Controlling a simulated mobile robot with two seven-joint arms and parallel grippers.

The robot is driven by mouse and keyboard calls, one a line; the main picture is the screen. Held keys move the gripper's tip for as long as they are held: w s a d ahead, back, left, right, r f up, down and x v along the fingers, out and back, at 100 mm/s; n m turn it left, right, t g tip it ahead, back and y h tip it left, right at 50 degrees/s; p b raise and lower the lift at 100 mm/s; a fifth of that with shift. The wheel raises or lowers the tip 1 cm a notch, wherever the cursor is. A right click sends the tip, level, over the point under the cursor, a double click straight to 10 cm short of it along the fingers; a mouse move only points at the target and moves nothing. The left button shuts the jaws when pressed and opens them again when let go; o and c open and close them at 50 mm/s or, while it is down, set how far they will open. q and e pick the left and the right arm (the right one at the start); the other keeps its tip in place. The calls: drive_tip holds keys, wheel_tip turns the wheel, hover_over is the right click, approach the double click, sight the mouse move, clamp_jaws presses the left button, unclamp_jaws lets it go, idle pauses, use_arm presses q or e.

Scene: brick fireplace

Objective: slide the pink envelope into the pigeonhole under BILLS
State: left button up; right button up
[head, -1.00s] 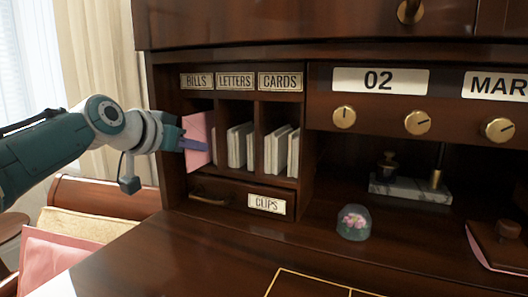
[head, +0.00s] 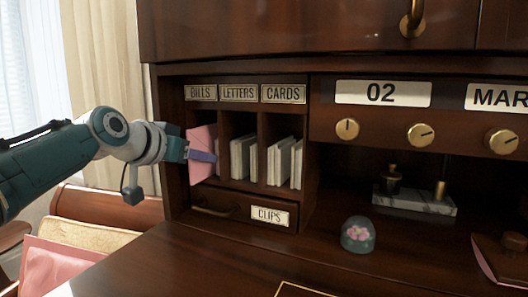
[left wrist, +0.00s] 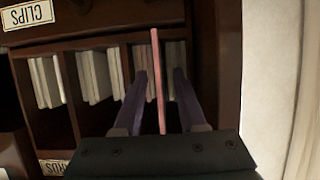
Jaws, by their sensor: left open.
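The pink envelope (head: 203,138) stands upright on edge at the mouth of the pigeonhole under the BILLS label (head: 200,92), partly sticking out toward me. In the left wrist view the envelope (left wrist: 155,60) shows edge-on as a thin pink strip. My left gripper (head: 207,156) is at the envelope's outer part, with one purple finger across its face. In the left wrist view the left gripper (left wrist: 160,73) is open, with a finger on each side of the envelope and gaps between. How deep the envelope reaches is hidden. My right gripper is not in view.
Pale cards stand in the LETTERS (head: 243,157) and CARDS (head: 285,160) pigeonholes. A CLIPS drawer (head: 232,207) lies below. A glass dome with pink flowers (head: 358,234) stands on the desk. The desktop (head: 190,255) before the pigeonholes is clear.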

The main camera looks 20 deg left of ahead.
use_arm(q)
drive_tip(key=p+v, duration=0.2)
drive_tip(key=v, duration=0.7)
drive_tip(key=shift+s+r, duration=0.15)
drive_tip(key=shift+s, duration=0.2)
drive_tip(key=shift+s, duration=0.1)
